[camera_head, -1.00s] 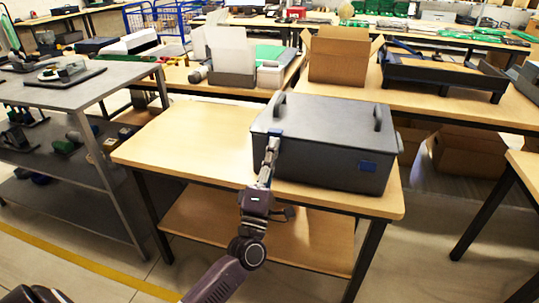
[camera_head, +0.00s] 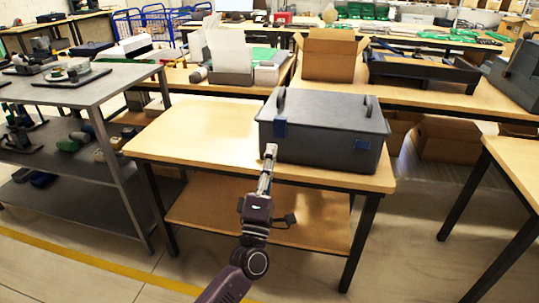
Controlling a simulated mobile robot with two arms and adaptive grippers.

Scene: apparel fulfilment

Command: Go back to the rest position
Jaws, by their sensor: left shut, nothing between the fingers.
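My left gripper (camera_head: 268,158) is shut and empty. It is in front of the dark grey lidded box (camera_head: 325,145), near its left front corner and its blue latch. Whether the fingertips touch the box cannot be told. The box stands upright on the right part of the wooden table (camera_head: 200,135), with two handles on top. My right gripper is not in view.
A grey metal shelf (camera_head: 90,90) with several tools stands at the left. Behind are tables with an open cardboard box (camera_head: 328,58) and a black tray (camera_head: 422,72). Another wooden table (camera_head: 520,165) is at the right. Floor is free in front.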

